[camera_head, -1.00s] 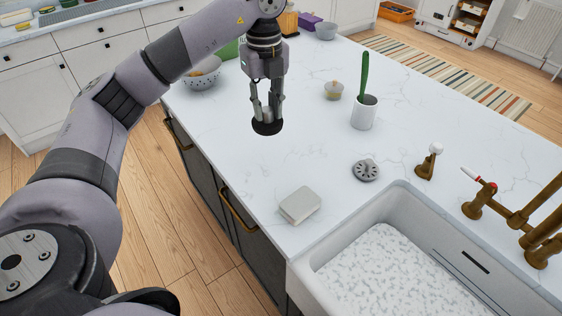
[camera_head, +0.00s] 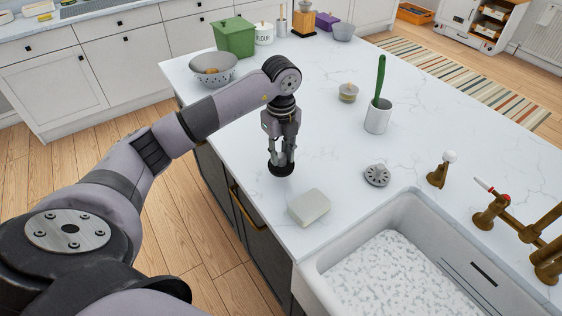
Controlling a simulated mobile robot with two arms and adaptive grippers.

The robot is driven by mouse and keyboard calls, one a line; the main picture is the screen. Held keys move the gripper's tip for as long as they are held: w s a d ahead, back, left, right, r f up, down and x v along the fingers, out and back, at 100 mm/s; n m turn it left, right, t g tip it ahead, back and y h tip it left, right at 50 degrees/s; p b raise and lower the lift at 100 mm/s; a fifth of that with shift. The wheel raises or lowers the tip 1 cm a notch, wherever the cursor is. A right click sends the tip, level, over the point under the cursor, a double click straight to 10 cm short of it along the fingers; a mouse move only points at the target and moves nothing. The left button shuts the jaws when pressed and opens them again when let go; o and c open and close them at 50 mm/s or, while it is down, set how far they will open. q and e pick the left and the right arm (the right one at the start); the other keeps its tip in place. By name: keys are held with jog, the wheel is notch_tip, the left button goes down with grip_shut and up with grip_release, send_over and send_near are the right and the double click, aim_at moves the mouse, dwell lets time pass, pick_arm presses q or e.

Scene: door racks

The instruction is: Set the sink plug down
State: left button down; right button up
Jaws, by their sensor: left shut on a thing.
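The sink plug (camera_head: 281,170) is a small black disc under the fingers of my left gripper (camera_head: 281,159). The gripper points straight down and is shut on the plug's upper part, which the fingers hide. The plug is low over the white worktop, behind and left of the pale sponge (camera_head: 310,207) and apart from it. I cannot tell whether the plug touches the worktop. My right gripper is not in view.
The white sink (camera_head: 314,268) is at the front right, with a brass tap (camera_head: 487,217) beside it. A grey round strainer (camera_head: 377,175) lies behind the sink. A white cup (camera_head: 378,118) with a green-handled brush stands farther back. The worktop between cup and gripper is clear.

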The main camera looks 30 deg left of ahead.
aim_at(281, 164)
pick_arm(q)
notch_tip(281, 164, down, 4)
jog(key=shift+r+p, duration=0.2)
jog(key=shift+p, duration=0.25)
jog(key=shift+f, duration=0.3)
jog(key=shift+f, duration=0.15)
jog(key=c, duration=1.4)
grip_release()
jog(key=shift+o, duration=0.2)
